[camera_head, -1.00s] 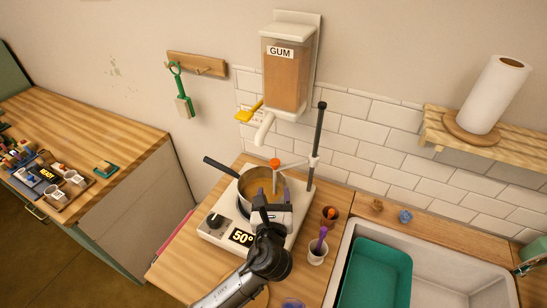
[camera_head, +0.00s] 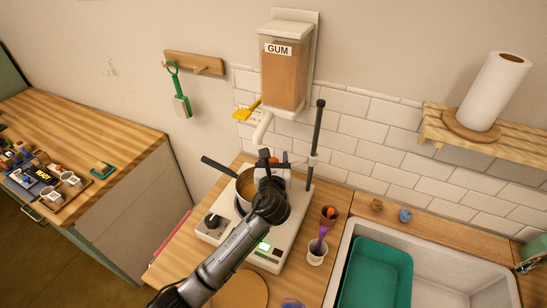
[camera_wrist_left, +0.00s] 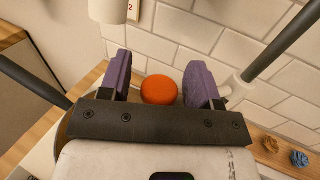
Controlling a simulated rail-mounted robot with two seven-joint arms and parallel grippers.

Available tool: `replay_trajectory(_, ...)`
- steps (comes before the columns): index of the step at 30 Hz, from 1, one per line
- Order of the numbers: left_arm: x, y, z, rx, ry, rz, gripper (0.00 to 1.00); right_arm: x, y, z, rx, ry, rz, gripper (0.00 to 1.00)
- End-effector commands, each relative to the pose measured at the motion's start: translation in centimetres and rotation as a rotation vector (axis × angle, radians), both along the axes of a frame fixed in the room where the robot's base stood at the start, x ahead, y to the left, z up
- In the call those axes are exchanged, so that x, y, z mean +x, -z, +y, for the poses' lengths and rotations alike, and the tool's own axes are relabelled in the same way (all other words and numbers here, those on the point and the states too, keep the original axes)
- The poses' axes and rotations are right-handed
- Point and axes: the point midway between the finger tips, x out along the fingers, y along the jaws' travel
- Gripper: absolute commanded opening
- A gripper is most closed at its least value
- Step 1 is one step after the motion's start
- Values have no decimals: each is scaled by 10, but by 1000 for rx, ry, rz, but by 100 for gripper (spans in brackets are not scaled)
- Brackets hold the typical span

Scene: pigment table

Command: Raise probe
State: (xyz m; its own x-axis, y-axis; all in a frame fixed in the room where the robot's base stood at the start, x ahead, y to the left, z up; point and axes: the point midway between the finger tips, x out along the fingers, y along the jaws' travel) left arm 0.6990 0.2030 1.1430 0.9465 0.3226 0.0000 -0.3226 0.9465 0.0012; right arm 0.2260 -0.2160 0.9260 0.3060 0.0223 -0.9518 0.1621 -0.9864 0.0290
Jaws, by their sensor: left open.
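The probe's orange round knob (camera_wrist_left: 159,90) shows in the left wrist view, between the two purple-padded fingers of my left gripper (camera_wrist_left: 160,85), with gaps on both sides. In the head view my left gripper (camera_head: 274,158) is over the hot plate and hides most of the knob and the probe arm. The black stand rod (camera_head: 317,130) stands upright at the plate's back right. The pot (camera_head: 244,184) of brown liquid sits on the hot plate (camera_head: 213,228), partly behind my arm. The probe's lower end is hidden. My right gripper is not in view.
The gum dispenser (camera_head: 284,75) hangs on the wall just above, its spout (camera_head: 262,127) close to my gripper. The pot handle (camera_head: 218,167) points left.

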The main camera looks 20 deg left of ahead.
Motion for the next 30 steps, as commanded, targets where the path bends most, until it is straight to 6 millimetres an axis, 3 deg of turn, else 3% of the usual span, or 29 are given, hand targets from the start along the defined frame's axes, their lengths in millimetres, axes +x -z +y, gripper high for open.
replay_trajectory(14, 8, 0, 3, -1, 0, 0, 57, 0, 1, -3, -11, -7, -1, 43)
replay_trajectory(30, 7, 0, 3, -1, 0, 0, 5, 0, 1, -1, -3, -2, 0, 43)
